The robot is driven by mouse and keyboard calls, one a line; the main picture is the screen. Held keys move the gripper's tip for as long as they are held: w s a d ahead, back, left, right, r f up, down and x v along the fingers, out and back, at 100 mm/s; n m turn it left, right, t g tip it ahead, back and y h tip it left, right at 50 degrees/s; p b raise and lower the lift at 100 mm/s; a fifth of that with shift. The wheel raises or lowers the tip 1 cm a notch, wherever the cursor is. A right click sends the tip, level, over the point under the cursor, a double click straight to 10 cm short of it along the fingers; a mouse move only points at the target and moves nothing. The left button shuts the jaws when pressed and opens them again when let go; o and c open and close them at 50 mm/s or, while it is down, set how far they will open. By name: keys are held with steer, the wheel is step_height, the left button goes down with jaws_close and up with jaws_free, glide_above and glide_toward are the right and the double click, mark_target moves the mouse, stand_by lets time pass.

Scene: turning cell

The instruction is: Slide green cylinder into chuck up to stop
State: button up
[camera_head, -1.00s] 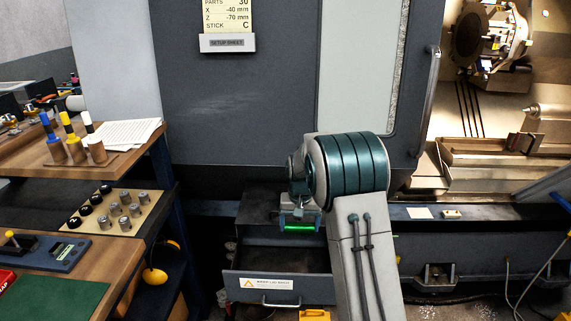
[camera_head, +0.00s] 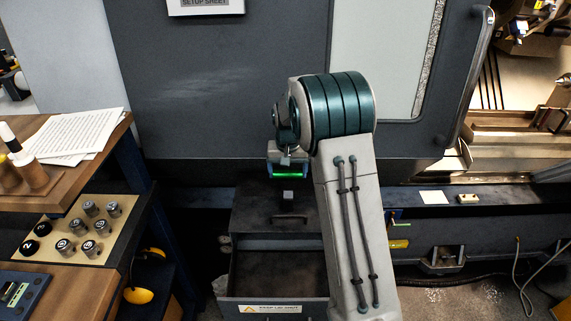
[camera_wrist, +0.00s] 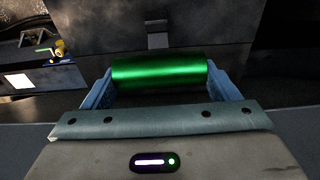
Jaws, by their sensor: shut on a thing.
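The green cylinder (camera_wrist: 160,71) lies crosswise between the two blue fingers of my gripper (camera_wrist: 162,84) in the wrist view. The gripper is shut on it, with a finger at each end. In the head view my gripper (camera_head: 288,172) holds the cylinder (camera_head: 290,175) above the open drawer, in front of the dark machine face. The chuck is mostly beyond the top right of the head view; only metal parts around its lower edge show there, so its bore and stop are hidden.
An open drawer (camera_head: 270,309) is below my gripper. The machine door with its handle (camera_head: 473,80) stands between my gripper and the lit bed (camera_head: 520,125) at right. A bench (camera_head: 100,149) with papers (camera_head: 75,133) and several numbered knobs (camera_head: 89,247) is at left.

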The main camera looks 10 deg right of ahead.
mark_target(288, 196)
steer(key=shift+s+d+f+b, duration=0.15)
steer(key=shift+f+b, duration=0.35)
steer(key=shift+f, duration=0.3)
steer(key=shift+f+b, duration=1.75)
steer(key=shift+f, duration=1.1)
steer(key=shift+f, duration=0.25)
steer(key=o, duration=1.1)
steer(key=shift+c, duration=0.2)
steer(key=r, duration=0.4)
steer(key=s+r+b, duration=0.1)
steer(key=r, duration=0.8)
steer(key=shift+s+a+r+b, duration=0.25)
steer(key=shift+r+b, duration=0.05)
steer(key=shift+r, duration=0.1)
